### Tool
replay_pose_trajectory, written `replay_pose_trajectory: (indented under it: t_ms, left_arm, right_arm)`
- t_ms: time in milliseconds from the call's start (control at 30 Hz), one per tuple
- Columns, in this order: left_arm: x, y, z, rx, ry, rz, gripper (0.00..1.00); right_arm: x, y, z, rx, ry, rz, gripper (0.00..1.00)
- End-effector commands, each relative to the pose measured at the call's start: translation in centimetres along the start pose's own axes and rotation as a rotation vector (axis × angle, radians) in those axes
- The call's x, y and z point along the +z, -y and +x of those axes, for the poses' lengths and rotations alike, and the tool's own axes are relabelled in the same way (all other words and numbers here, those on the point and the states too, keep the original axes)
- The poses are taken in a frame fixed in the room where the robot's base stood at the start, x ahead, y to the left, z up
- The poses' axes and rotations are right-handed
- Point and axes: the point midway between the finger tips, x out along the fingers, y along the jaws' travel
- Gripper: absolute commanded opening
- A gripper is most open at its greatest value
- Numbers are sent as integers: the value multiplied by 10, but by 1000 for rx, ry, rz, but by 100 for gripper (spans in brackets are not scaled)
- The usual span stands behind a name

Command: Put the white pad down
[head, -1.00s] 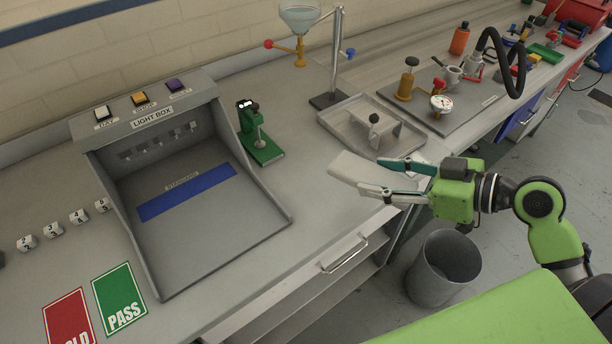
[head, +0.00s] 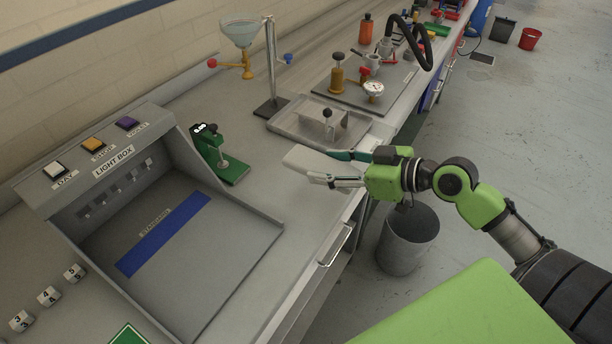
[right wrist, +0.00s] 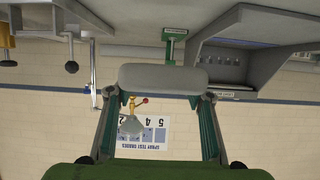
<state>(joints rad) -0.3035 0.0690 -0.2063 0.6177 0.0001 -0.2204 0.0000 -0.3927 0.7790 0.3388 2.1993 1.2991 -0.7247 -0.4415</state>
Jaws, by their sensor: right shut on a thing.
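The white pad (head: 306,160) is a pale, flat piece at the tip of my right gripper (head: 328,168). The gripper is shut on one end of it, with a finger on either side. In the head view the pad shows over the bench top (head: 262,205), near its front edge; I cannot tell whether it touches the surface. In the right wrist view the pad (right wrist: 163,78) spans between the two fingers of the right gripper (right wrist: 163,92). That view is upside down. My left gripper is not in view.
A green device (head: 229,170) and the light box (head: 245,255) stand to the left. A grey bin (head: 408,245) is on the floor below the arm. Bare bench lies between the pad and the light box.

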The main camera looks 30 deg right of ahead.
Motion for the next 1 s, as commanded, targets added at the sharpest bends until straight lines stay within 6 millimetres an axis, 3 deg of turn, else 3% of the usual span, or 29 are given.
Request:
replay_pose_trajectory:
  t_ms: [133,400,667,800,1000]
  left_arm:
    - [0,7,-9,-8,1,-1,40]
    - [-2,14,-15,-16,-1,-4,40]
    - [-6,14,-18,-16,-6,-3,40]
    - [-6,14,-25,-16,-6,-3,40]
    - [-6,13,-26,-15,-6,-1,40]
  right_arm:
    - [-3,-8,26,1,-4,0,31]
    - [28,-20,76,1,-3,2,31]
    - [40,-23,94,0,0,3,31]
    - [58,-22,100,1,1,6,31]
    - [67,-23,103,1,0,0,31]
